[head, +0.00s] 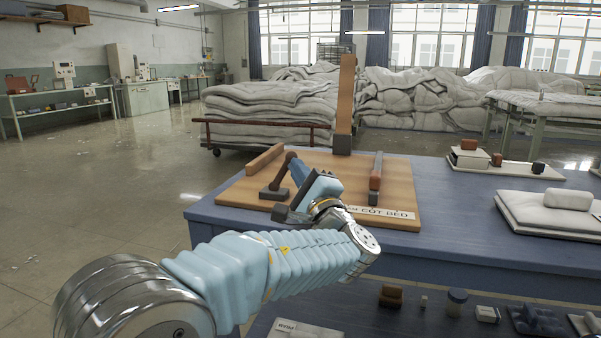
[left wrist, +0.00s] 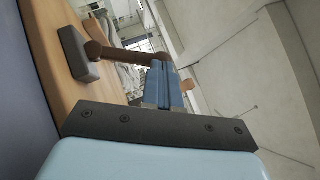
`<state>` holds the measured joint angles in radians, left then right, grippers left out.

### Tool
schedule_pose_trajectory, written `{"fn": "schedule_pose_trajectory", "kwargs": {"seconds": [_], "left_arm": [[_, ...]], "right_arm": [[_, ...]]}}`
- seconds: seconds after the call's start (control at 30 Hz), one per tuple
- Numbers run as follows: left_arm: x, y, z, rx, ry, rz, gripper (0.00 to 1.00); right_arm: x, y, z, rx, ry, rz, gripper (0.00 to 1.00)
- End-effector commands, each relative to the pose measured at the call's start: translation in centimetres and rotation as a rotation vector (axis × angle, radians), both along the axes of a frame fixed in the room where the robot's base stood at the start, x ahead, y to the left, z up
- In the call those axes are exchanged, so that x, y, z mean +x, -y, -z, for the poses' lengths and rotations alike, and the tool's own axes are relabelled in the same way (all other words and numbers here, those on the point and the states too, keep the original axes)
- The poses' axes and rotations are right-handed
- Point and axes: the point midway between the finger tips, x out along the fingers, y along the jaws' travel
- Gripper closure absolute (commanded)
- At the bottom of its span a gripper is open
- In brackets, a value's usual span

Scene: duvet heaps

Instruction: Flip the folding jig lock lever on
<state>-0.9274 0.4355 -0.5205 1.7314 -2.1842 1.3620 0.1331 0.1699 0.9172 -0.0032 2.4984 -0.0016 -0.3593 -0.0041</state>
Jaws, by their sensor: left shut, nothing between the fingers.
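The folding jig is a wooden board (head: 238,193) with a "COT BED" label, lying on the blue table. Its lock lever (head: 281,173) is a brown arm rising tilted from a dark grey base (head: 275,193) on the board's left part. In the left wrist view the lever (left wrist: 130,53) runs from its grey base (left wrist: 76,54) towards my fingertips. My left gripper (head: 296,166) is shut and empty, its blue fingers right beside the lever's upper part. In the left wrist view the fingers (left wrist: 160,68) overlap the lever's far end; I cannot tell whether they touch it. My right gripper is not in view.
A tall wooden post (head: 345,105) stands at the board's back edge. A grey and red-brown bar (head: 376,172) stands on its right part. Folded white bedding (head: 545,212) lies at the right of the table (head: 455,235). A shelf below holds small items. Duvet heaps (head: 270,105) stand behind.

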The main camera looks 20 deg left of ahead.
Motion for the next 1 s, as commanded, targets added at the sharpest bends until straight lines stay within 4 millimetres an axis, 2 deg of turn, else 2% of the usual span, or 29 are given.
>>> {"fn": "schedule_pose_trajectory", "kwargs": {"seconds": [0.67, 1.0], "left_arm": [[0.0, -0.8, -0.9, -0.119, -0.002, -0.001, 1.0], [0.0, -2.6, -2.3, -0.366, -0.009, -0.003, 1.0]], "right_arm": [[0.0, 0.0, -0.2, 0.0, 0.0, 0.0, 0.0], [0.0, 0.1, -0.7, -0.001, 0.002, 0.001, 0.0]]}}
